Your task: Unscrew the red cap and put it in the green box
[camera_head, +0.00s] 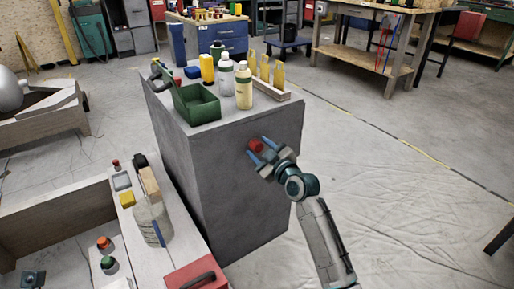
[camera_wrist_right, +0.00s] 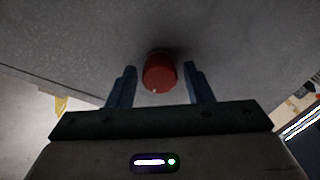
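The red cap (camera_head: 256,145) sits on the side face of the grey block (camera_head: 225,190). In the right wrist view the red cap (camera_wrist_right: 160,72) shows round, between and just beyond the fingertips. My right gripper (camera_head: 259,149) is open at the cap, one blue finger on each side; in the wrist view (camera_wrist_right: 158,80) gaps show between the fingers and the cap. The green box (camera_head: 196,104) stands open on top of the block, at its left front. A small dark part at the bottom left edge (camera_head: 33,280) may be my left gripper; its fingers cannot be made out.
Two bottles (camera_head: 243,86), a yellow container (camera_head: 207,68) and a wooden rack with yellow pieces (camera_head: 270,82) stand on the block near the green box. A lower bench (camera_head: 150,240) at the left holds a jug and a red toolbox (camera_head: 197,274).

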